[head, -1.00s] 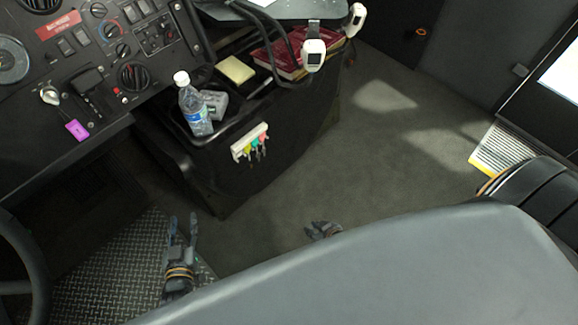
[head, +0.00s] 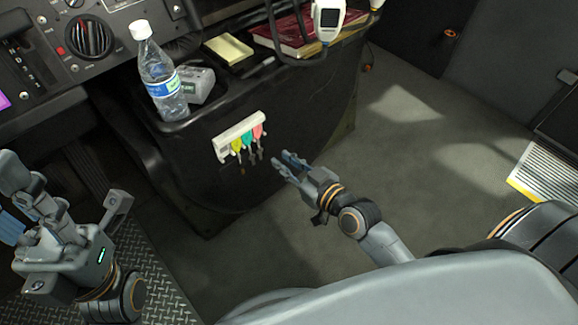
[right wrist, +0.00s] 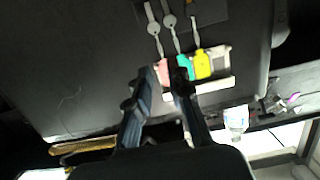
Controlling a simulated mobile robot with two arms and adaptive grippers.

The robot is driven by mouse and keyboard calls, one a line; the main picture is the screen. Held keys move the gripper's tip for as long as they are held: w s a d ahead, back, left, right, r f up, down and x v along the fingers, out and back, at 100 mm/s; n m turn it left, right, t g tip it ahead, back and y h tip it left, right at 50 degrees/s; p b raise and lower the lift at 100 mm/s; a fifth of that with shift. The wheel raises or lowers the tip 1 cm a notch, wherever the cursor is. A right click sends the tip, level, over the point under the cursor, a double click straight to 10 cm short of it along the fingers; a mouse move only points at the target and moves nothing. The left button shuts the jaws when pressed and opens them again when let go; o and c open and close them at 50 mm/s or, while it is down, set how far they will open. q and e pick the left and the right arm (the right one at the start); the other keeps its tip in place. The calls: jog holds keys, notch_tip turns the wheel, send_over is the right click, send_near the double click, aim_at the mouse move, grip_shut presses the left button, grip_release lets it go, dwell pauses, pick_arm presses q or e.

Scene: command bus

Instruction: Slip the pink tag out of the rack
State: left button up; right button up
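The white rack (head: 240,134) is fixed to the black console's side. A pink tag (head: 258,131), a green tag (head: 247,140) and a yellow tag (head: 236,146) hang from it, each with a key below. The pink tag is rightmost in the head view. My right gripper (head: 283,163) is open and empty, just right of the pink tag's key. In the right wrist view the pink tag (right wrist: 163,71) shows between the two finger outlines, beyond them; one finger partly covers the green tag (right wrist: 184,66). My left gripper (head: 75,190) is open at the lower left.
A yellow pad (head: 229,50) and a red book (head: 295,35) lie behind. A grey seat (head: 430,290) fills the lower right. Floor right of the console is clear.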

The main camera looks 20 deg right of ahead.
aim_at(260, 144)
jog(key=shift+b+x, duration=0.6)
jog(key=shift+x, duration=3.65)
jog(key=shift+c, duration=0.4)
grip_shut()
